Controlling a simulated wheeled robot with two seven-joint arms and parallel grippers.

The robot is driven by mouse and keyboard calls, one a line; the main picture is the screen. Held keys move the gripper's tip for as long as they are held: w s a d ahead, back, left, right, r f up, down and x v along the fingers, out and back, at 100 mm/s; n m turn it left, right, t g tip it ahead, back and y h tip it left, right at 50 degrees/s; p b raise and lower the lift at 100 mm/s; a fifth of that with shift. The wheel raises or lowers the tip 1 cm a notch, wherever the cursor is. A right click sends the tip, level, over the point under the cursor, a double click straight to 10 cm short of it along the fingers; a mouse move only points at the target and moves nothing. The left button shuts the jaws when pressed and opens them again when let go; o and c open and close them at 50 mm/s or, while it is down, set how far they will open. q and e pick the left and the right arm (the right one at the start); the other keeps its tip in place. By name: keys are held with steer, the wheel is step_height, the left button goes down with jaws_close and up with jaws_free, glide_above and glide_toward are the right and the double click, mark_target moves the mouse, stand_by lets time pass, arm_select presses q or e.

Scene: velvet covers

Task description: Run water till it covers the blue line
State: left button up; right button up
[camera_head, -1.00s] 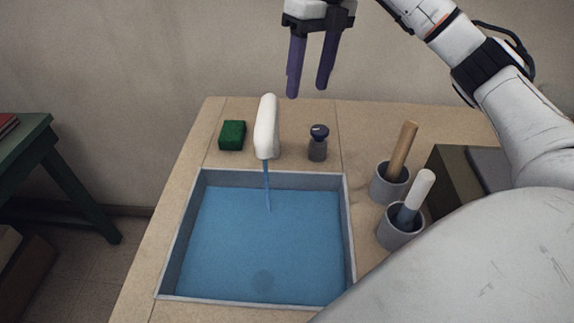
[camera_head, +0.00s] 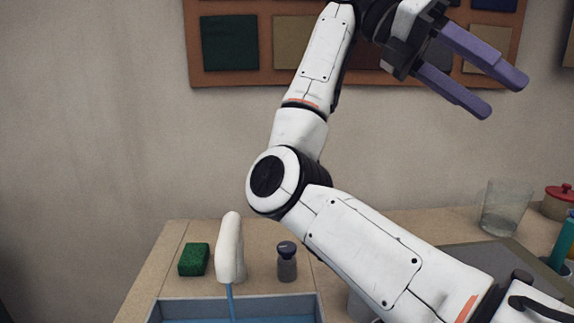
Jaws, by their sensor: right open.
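A white faucet (camera_head: 229,248) stands behind the sink, and a thin blue stream of water (camera_head: 230,303) runs from it. Only the back part of the grey sink (camera_head: 300,305) shows at the bottom edge, with blue water (camera_head: 190,321) in it. No blue line can be made out. A small grey tap handle with a dark top (camera_head: 287,262) stands to the right of the faucet. My right gripper (camera_head: 507,96) is open and empty, high at the upper right, well away from the faucet and handle. My left gripper is out of view.
A green sponge (camera_head: 194,259) lies left of the faucet on the wooden counter (camera_head: 180,235). A clear glass (camera_head: 504,207) and a red-lidded pot (camera_head: 559,201) stand at the right. A board with coloured panels (camera_head: 266,80) hangs on the wall. My right arm covers the counter's middle right.

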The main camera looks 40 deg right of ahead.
steer(key=w+d+f+n+t+h, duration=0.1)
steer(key=w+d+f+n+t, duration=0.2)
steer(key=w+f+n, duration=0.3)
steer(key=n+t+y+b, duration=0.2)
steer(key=n+t+y, duration=0.1)
steer(key=n+t, duration=0.6)
glide_above(287, 246)
step_height(287, 246, down, 18)
steer(key=f, duration=0.1)
step_height(287, 246, down, 9)
steer(key=shift+f, duration=0.1)
